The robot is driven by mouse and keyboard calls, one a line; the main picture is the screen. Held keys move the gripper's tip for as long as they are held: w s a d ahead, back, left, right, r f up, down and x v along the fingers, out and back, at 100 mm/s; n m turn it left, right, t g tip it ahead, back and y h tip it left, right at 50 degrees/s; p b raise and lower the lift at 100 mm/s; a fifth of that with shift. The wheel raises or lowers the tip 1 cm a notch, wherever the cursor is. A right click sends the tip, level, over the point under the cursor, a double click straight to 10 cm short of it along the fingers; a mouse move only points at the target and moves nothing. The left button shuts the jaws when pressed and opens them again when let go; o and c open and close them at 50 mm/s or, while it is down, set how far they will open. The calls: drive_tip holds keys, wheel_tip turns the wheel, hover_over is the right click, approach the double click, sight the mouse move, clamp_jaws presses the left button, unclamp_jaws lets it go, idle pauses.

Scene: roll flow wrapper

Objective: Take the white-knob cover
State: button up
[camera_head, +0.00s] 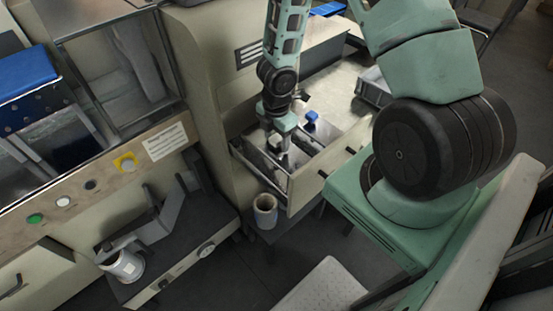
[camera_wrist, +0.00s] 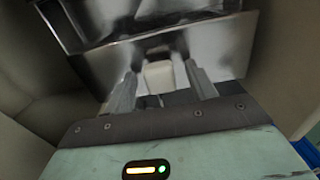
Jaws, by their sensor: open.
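The white knob (camera_head: 275,140) of the cover shows just below my gripper (camera_head: 280,146) in the head view, inside an open drawer. In the wrist view the white knob (camera_wrist: 159,78) sits between the two fingers of my gripper (camera_wrist: 161,72). The fingers are apart, one on each side of it, and I cannot tell if either touches it. The shiny metal around the knob (camera_wrist: 220,50) shows in the wrist view. Much of the cover is hidden by my gripper and wrist in the head view.
The open drawer (camera_head: 263,175) has metal walls close around my gripper. A grey bin (camera_head: 373,88) is further right. A cup-like container (camera_head: 265,208) stands below the drawer front. The machine body is close on the left.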

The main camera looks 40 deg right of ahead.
drive_tip(key=shift+f, duration=0.35)
clamp_jaws()
drive_tip(key=shift+r, duration=0.1)
